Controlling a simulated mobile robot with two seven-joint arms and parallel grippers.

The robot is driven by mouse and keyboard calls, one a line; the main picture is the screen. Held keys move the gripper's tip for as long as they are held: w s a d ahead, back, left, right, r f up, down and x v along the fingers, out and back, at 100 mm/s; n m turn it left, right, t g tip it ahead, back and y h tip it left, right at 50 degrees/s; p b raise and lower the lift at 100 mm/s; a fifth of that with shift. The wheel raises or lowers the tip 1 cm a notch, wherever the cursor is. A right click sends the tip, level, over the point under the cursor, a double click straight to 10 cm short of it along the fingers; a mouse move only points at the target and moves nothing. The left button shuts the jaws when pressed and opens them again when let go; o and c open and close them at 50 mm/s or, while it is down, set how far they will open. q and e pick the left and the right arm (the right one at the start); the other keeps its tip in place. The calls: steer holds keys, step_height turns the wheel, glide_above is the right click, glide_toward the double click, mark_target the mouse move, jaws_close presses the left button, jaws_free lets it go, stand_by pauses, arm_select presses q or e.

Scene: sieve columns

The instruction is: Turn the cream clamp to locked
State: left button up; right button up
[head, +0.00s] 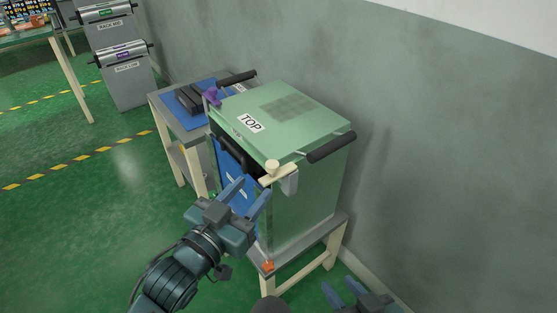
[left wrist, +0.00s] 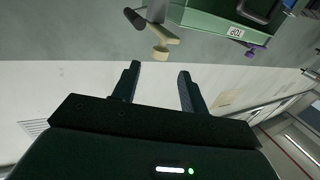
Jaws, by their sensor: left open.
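The cream clamp (head: 277,174) sits at the near top corner of a green box (head: 300,118) labelled TOP, with its lever and round knob showing. The clamp also shows in the left wrist view (left wrist: 161,36), ahead of the fingers and apart from them. My left gripper (head: 250,194) is open and empty, just below and to the left of the clamp in the head view. It also shows open in the left wrist view (left wrist: 158,85). My right gripper (head: 349,294) is at the bottom edge, partly cut off, away from the box; its fingers are spread.
The box stands on a small table (head: 335,226) against the grey wall. A purple clamp (head: 211,96) is at the box's far left corner. Black handles (head: 332,147) stick out at the lid's ends. An orange piece (head: 267,266) is at the table's near corner.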

mark_target(269, 170)
arm_select(q)
steer(key=x, duration=1)
steer(key=shift+w+d, duration=0.1)
steer(key=shift+w, duration=0.15)
jaws_close()
